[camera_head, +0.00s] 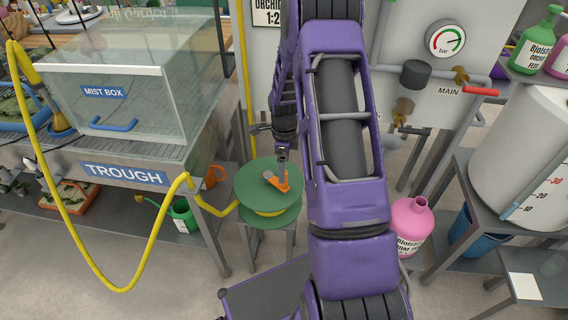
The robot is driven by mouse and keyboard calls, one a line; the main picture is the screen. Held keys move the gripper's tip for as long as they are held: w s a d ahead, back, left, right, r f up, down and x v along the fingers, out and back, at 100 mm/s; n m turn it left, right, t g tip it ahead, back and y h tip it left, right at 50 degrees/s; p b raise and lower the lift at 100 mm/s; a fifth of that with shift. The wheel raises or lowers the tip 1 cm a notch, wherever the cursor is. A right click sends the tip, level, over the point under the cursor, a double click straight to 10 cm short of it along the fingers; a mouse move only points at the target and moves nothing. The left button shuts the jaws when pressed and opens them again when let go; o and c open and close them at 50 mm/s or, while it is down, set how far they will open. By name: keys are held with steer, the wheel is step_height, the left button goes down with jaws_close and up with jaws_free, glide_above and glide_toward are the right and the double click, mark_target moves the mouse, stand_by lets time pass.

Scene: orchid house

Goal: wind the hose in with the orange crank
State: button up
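The green hose reel (255,187) stands on a small grey stand in the middle of the view. Its orange crank (270,176) lies across the top disc. My gripper (282,172) reaches down from above to the crank's right end. Its fingertips are small and partly merge with the crank, so I cannot tell whether they are closed on it. The yellow hose (148,252) leaves the reel to the left, rises over the trough edge, hangs in a deep loop and climbs to the top left. A little yellow hose shows between the reel's discs.
The glass mist box (140,110) and trough (123,174) stand left of the reel. A green watering can (183,214) is on the lower shelf. A pink bottle (408,226) and white tank (530,160) stand right. Pipes, gauge (445,39) and valves line the back panel.

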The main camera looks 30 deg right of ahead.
mark_target(275, 183)
steer(key=shift+f, duration=0.1)
steer(key=shift+f+b, duration=2.8)
steer(key=shift+f, duration=0.8)
steer(key=shift+c, duration=0.2)
jaws_close()
